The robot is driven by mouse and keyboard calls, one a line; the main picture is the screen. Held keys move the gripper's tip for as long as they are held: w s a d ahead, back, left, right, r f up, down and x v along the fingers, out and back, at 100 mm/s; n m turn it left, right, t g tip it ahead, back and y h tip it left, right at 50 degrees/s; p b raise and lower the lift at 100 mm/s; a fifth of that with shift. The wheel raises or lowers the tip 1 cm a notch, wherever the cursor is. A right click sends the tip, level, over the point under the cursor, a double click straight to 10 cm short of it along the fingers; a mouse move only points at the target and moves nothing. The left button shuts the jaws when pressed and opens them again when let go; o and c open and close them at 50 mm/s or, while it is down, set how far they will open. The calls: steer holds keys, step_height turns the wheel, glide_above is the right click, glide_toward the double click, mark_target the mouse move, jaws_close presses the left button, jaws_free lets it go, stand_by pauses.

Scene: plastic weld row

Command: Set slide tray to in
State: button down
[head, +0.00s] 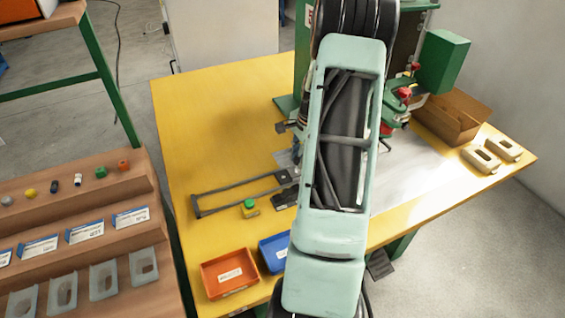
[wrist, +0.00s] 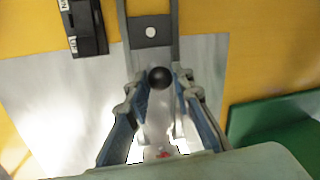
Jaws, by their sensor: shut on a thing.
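The slide tray (wrist: 158,118) is a pale narrow plate with a round black knob (wrist: 160,77), seen in the wrist view. It lies in line with a grey rail frame (wrist: 150,32), which also shows in the head view (head: 240,186) stretching left across the yellow table. My gripper (wrist: 161,82) has its two fingers on either side of the knob and is shut on it. In the head view my arm hides the gripper, the knob and most of the tray. A black box with small white labels (wrist: 88,28) sits beside the rail.
A green machine (head: 443,62) stands behind my arm. A green-topped button box (head: 250,208), an orange bin (head: 230,273) and a blue bin (head: 272,254) are near the front edge. A cardboard box (head: 450,118) and two beige parts (head: 481,159) lie right. The table's back left is clear.

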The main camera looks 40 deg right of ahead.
steer(key=shift+d, duration=0.35)
steer(key=c, duration=1.7)
jaws_free()
steer(key=shift+s, duration=0.1)
steer(key=shift+a, duration=0.1)
steer(key=shift+r, duration=0.15)
steer(key=shift+r, duration=0.3)
steer(key=r, duration=0.3)
steer(key=s+r, duration=0.1)
steer(key=r, duration=0.3)
steer(key=s+r, duration=0.1)
steer(key=r, duration=0.3)
steer(key=shift+s, duration=0.1)
steer(key=shift+s+f, duration=0.1)
